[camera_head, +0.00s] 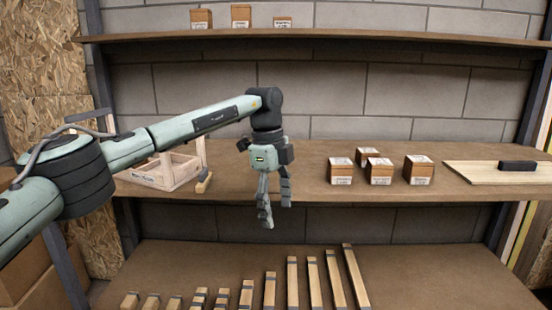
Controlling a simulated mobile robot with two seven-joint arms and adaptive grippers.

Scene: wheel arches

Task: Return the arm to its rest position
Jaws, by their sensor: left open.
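My left arm reaches in from the left across the picture. My left gripper (274,208) points down in front of the middle shelf, with its fingers apart and nothing between them. It hangs near the front edge of that shelf, left of several small brown boxes. My right gripper does not show.
The middle shelf (310,170) bears small boxes (380,173), a wooden carrier (165,172) partly behind my arm, and a flat board with a dark handle (516,166). Wooden bars (333,275) lie on the lower shelf. The upper shelf (350,34) holds three boxes.

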